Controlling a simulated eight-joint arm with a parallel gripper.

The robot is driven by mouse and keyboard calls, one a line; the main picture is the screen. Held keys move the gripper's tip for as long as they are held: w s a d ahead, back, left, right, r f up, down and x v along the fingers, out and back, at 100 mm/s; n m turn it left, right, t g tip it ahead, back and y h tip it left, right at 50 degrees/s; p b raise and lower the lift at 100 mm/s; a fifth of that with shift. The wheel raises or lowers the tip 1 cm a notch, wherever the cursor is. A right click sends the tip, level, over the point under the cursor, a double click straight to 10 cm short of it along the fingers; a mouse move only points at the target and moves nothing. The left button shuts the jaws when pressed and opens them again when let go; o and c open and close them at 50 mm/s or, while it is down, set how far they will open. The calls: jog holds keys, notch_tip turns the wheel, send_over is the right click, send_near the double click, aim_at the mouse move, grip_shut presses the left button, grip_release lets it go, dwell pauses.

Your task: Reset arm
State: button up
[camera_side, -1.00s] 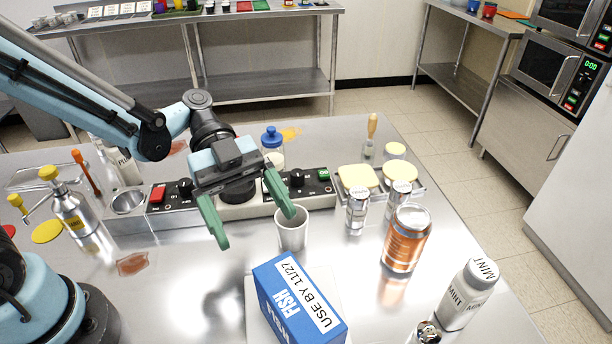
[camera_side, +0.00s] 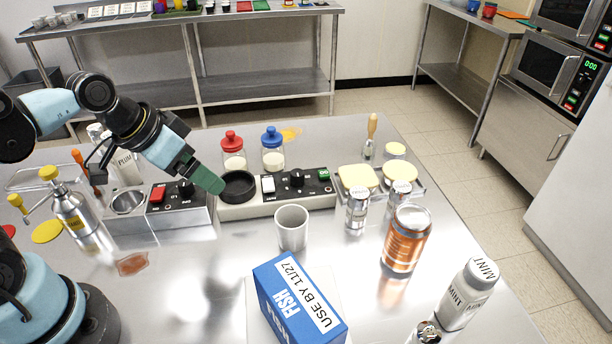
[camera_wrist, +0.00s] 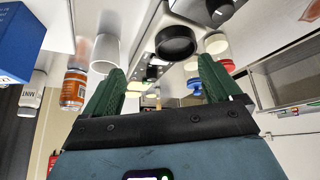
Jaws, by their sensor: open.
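My gripper (camera_side: 208,180) is in the air over the left part of the steel table, near the control panel with the red switch. In the wrist view its two green fingers (camera_wrist: 158,85) stand wide apart with nothing between them. The side view shows the fingers nearly in line, so the gap is hidden there.
Red-lidded (camera_side: 232,150) and blue-lidded (camera_side: 272,150) jars stand behind. An orange can (camera_side: 406,238) and a mint bottle (camera_side: 468,292) stand right. A yellow-topped spray bottle (camera_side: 72,212) is left.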

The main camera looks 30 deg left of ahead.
jog(key=shift+a+r+n+t+y, duration=0.25)
jog(key=shift+a+n+t+y, duration=0.1)
jog(key=shift+a+n, duration=0.2)
jog(key=shift+a+r+n+t+y, duration=0.2)
jog(key=shift+a+n+t+y, duration=0.15)
jog(key=shift+a+n, duration=0.15)
